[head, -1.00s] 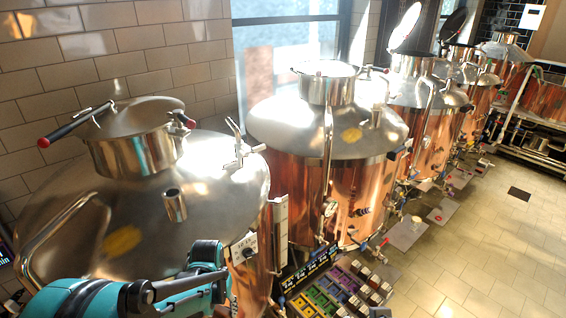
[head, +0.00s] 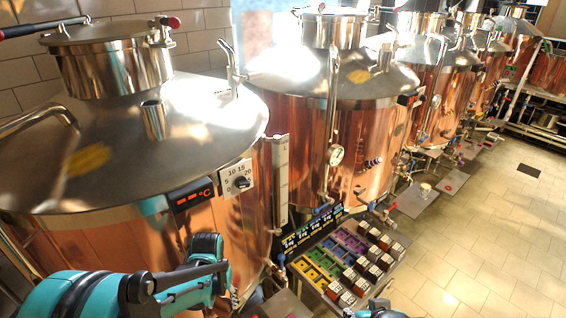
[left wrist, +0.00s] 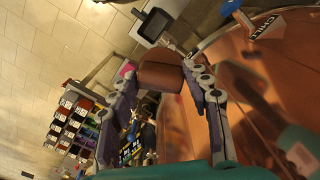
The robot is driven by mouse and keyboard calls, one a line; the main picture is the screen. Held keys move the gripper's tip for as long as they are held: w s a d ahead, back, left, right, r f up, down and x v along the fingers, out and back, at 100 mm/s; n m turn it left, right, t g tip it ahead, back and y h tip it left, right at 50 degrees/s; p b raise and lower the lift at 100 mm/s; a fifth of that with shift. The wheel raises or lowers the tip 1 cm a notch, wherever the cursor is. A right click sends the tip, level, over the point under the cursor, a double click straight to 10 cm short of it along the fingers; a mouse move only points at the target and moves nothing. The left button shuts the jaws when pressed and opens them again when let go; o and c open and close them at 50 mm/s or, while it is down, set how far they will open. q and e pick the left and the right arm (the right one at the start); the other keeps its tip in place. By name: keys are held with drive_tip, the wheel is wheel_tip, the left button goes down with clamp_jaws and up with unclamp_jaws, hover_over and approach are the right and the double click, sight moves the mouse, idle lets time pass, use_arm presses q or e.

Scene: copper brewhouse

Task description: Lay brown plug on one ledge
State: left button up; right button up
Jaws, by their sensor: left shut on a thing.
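The brown plug (left wrist: 160,76), a short, smooth brown cylinder, is between the fingertips of my left gripper (left wrist: 158,84) in the left wrist view. The gripper is shut on it and holds it in the air beside a copper vessel (left wrist: 262,75). In the head view my left arm comes in low at the left, and my left gripper (head: 234,297) shows only in part in front of the nearest vessel. I cannot make out the plug there. A dark, light-rimmed flat piece (left wrist: 155,23) lies beyond the plug; I cannot tell if it is a ledge.
Copper vessels with steel domes (head: 350,85) stand in a row along the wall. A rack of coloured compartments and dark blocks (head: 345,262) sits low beside them. Grey plates (head: 411,200) lie near the vessel feet. Pipes and valves (head: 383,211) stick out.

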sight(226, 316)
use_arm(q)
wheel_tip(226, 316, down, 10)
drive_tip(key=b, duration=0.7)
drive_tip(key=shift+r+b, duration=0.25)
drive_tip(key=shift+b, duration=0.05)
